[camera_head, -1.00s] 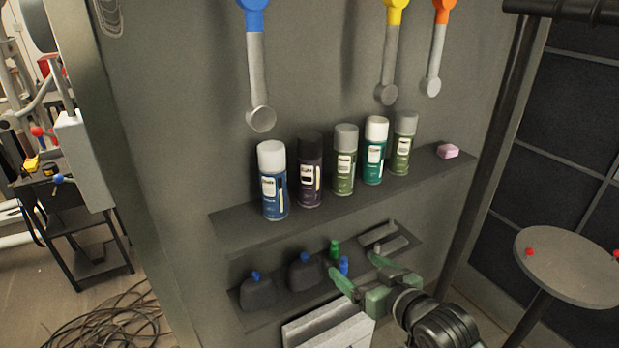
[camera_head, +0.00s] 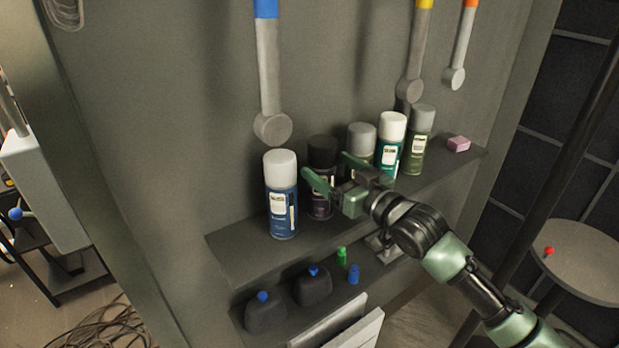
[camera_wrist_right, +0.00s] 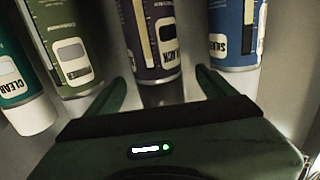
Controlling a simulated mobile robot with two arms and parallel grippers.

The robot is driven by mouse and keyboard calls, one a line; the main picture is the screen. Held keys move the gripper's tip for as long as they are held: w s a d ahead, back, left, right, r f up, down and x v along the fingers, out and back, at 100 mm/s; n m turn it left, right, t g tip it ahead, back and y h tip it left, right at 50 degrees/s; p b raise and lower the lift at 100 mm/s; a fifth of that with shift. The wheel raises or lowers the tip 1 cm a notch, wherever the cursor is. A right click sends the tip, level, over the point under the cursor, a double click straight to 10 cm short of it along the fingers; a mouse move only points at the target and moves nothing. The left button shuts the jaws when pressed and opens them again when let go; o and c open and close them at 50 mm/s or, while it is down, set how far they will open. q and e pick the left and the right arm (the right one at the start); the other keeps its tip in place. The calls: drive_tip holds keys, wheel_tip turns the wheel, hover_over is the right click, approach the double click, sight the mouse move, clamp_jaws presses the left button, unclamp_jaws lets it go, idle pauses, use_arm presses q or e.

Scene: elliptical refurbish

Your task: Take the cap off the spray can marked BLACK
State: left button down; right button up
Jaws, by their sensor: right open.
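The dark purple spray can (camera_head: 319,204) with a black cap (camera_head: 322,152) stands upright on the upper shelf, second from the left. In the right wrist view it appears upside down, and its label (camera_wrist_right: 168,38) reads BLACK. My right gripper (camera_head: 337,172) is open in front of this can, fingers pointing at it. In the wrist view the can's cap end (camera_wrist_right: 162,92) lies between the two fingers, with gaps on both sides. Whether the fingertips reach beside the cap cannot be told. My left gripper is not in view.
A blue can (camera_head: 281,205) stands left of the black-capped can. A grey-capped green can (camera_head: 362,137), a white-capped teal can (camera_head: 391,150) and another green can (camera_head: 418,145) stand to its right. A pink block (camera_head: 459,144) lies at the shelf's right end. Dark bottles (camera_head: 313,288) sit on the lower shelf.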

sight(314, 153)
drive_tip(key=shift+w+a+r, duration=0.2)
drive_tip(key=shift+w+a, duration=0.1)
drive_tip(key=shift+w, duration=0.15)
drive_tip(key=shift+w+a+r+p, duration=0.25)
drive_tip(key=shift+w+a+p, duration=0.35)
drive_tip(key=shift+p, duration=0.3)
drive_tip(key=x, duration=0.2)
drive_tip(key=p+x, duration=0.1)
drive_tip(key=shift+w+f, duration=0.3)
drive_tip(key=shift+w+a, duration=0.15)
drive_tip(key=c, duration=1.7)
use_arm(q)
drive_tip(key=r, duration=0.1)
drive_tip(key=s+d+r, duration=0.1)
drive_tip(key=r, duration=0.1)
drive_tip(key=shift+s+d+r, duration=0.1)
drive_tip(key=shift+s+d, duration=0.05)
use_arm(e)
clamp_jaws()
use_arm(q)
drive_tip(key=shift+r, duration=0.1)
use_arm(e)
drive_tip(key=shift+r, duration=0.1)
